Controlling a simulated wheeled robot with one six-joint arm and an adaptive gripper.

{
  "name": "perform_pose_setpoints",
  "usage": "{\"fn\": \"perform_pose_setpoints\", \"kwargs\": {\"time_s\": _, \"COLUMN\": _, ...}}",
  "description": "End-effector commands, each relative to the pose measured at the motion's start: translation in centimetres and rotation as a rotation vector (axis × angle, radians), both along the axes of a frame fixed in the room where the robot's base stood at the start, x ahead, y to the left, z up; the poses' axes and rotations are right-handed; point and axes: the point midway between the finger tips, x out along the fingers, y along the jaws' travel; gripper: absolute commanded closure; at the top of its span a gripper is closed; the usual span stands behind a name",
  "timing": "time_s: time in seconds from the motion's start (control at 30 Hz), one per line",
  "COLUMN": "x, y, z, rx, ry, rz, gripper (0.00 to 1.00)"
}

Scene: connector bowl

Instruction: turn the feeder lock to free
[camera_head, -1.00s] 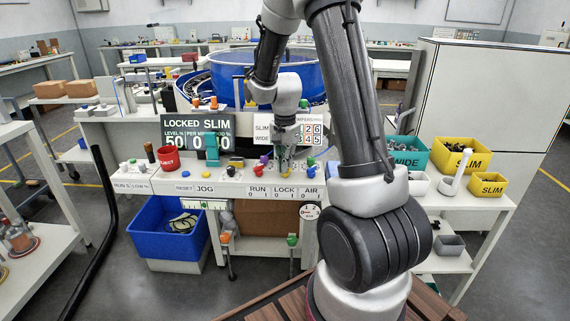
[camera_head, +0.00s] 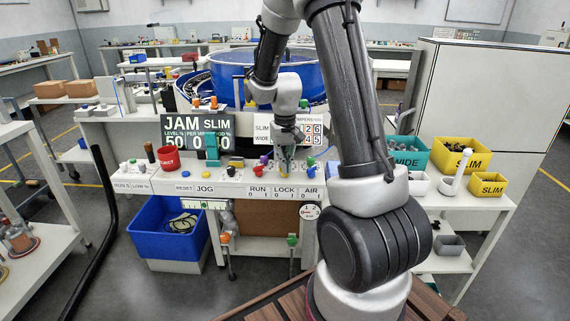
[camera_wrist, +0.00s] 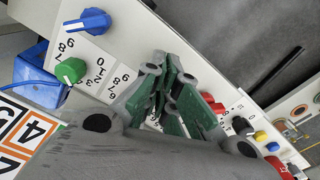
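My gripper (camera_head: 285,164) points down at the panel shelf, over the LOCK label (camera_head: 284,190). In the wrist view its grey fingers with green pads (camera_wrist: 166,92) come close together at the panel. The feeder lock knob is hidden behind the fingers, so I cannot tell whether they grip it or only touch it. The status display (camera_head: 197,131) reads JAM and SLIM.
A blue knob (camera_wrist: 84,22) and a green knob (camera_wrist: 70,70) stand close beside the fingers. A purple knob (camera_head: 264,160) stands left of the gripper. The blue feeder bowl (camera_head: 228,72) is behind.

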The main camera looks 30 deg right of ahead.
Motion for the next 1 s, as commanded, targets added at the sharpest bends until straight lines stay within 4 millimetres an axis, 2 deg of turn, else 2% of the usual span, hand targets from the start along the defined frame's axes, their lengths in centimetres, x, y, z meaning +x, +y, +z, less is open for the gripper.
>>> {"fn": "perform_pose_setpoints", "kwargs": {"time_s": 0.2, "x": 0.18, "y": -0.05, "z": 0.17, "rx": -0.002, "ry": -0.005, "rz": 0.181, "gripper": 1.0}}
{"fn": "perform_pose_setpoints", "kwargs": {"time_s": 0.5, "x": 0.2, "y": -0.05, "z": 0.18, "rx": -0.002, "ry": -0.006, "rz": 0.351, "gripper": 1.0}}
{"fn": "perform_pose_setpoints", "kwargs": {"time_s": 1.0, "x": 0.22, "y": -0.06, "z": 0.19, "rx": -0.003, "ry": -0.007, "rz": 0.424, "gripper": 1.0}}
